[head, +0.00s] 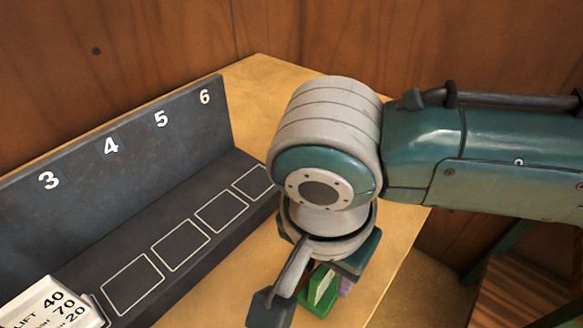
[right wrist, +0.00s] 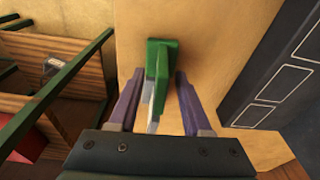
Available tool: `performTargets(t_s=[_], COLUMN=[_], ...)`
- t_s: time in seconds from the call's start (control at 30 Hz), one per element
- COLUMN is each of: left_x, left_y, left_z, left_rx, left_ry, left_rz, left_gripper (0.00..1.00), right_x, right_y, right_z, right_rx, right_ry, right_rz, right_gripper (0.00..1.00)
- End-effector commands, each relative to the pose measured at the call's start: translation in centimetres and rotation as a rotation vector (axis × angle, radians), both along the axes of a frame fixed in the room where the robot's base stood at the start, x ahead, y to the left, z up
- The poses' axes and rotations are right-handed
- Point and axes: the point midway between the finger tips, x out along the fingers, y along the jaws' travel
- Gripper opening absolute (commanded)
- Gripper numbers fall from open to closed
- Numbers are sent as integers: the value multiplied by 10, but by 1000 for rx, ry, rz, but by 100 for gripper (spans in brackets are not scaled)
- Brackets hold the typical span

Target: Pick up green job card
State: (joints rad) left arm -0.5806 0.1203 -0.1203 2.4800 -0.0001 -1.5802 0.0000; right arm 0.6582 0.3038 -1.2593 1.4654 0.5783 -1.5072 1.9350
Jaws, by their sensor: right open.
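The green job card (head: 320,291) stands on the tan tabletop below my right gripper (head: 326,277), partly hidden by it in the head view. In the right wrist view the green card (right wrist: 161,58) shows with a pale grey-white part on its near side. My right gripper (right wrist: 158,82) is open, with one purple finger on each side of the card's near part. I cannot tell whether either finger touches it. My left gripper is not in view.
A dark rack (head: 120,165) numbered 3 to 6 with outlined slots runs along the left. A white card with printed numbers (head: 52,304) sits at its near end. A green-framed wooden shelf (right wrist: 60,75) stands beyond the table edge. Tabletop between rack and card is clear.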

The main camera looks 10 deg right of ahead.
Motion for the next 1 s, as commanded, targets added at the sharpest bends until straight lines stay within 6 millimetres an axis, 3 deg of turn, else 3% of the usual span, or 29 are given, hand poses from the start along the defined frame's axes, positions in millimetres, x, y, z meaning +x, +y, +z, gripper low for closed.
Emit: performTargets(t_s=[0.2, 0.63, 1.0], left_x=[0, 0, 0], left_y=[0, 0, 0], left_z=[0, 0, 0], left_rx=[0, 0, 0], left_ry=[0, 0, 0], left_rz=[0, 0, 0], left_gripper=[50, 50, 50], right_x=[0, 0, 0], right_y=[0, 0, 0], right_z=[-1, -1, -1], right_rx=[1, 1, 1], right_ry=[-1, -1, -1], right_rz=[1, 1, 1], right_gripper=[49, 0, 0])
